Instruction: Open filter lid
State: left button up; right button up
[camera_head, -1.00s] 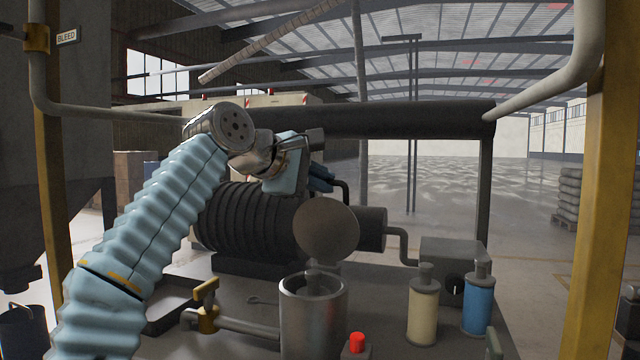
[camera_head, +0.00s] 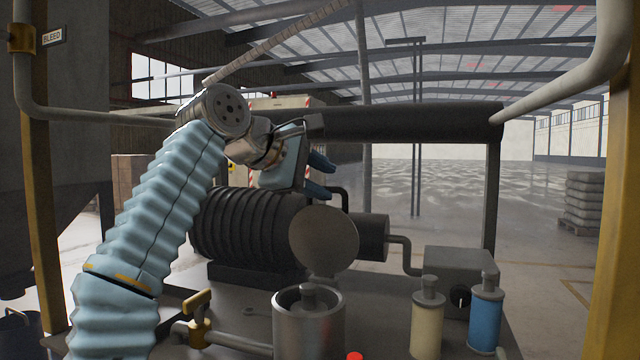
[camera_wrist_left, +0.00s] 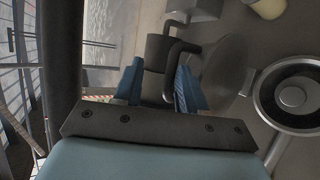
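The filter lid is a round grey disc (camera_head: 324,241), standing raised on edge behind the open filter canister (camera_head: 309,328). A knobbed part (camera_head: 308,295) shows inside the canister's mouth. In the left wrist view the lid (camera_wrist_left: 224,68) is beside the canister's round opening (camera_wrist_left: 292,96). My left gripper (camera_head: 323,178) is above the lid in the head view, apart from it. Its blue fingers are spread, and the left wrist view shows the gap between the fingertips (camera_wrist_left: 159,86) with the dark machine behind. My right gripper is not in view.
A ribbed dark motor (camera_head: 248,225) lies behind the lid, under a thick black pipe (camera_head: 410,122). A yellow valve handle (camera_head: 197,303) is left of the canister. A cream bottle (camera_head: 427,318) and a blue bottle (camera_head: 485,312) stand to the right.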

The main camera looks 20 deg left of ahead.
pick_arm(q)
jog(key=shift+w+f, duration=0.1)
jog(key=shift+f, duration=0.05)
jog(key=v, duration=0.7)
jog(key=shift+a, duration=0.1)
jog(key=shift+c, duration=0.5)
